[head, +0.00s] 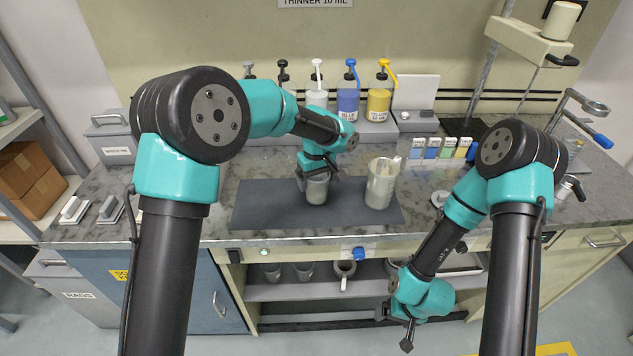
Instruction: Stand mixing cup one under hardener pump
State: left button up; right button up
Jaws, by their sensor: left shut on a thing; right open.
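My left gripper (318,176) is shut on a grey, see-through mixing cup (316,192). A row of pump bottles stands behind: a grey pump (248,68), a black pump (283,68), a white-pump bottle (317,97), a blue bottle (348,104) and a yellow bottle (379,103). My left arm partly hides the grey and black ones. I cannot read which is the hardener. My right gripper (395,328) is open and empty, low before the bench front.
A larger jug (381,185) with a stick in it stands on the mat's right part. Several colour cards (430,148) stand behind it to the right. More cups (304,270) sit on the shelf below. A stand (530,42) rises at right.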

pick_arm(q)
jog(key=shift+f, duration=0.55)
jog(key=shift+f, duration=0.15)
jog(key=o, duration=0.7)
notch_tip(320, 180, up, 12)
jog(key=shift+r, duration=0.15)
dwell(0.6)
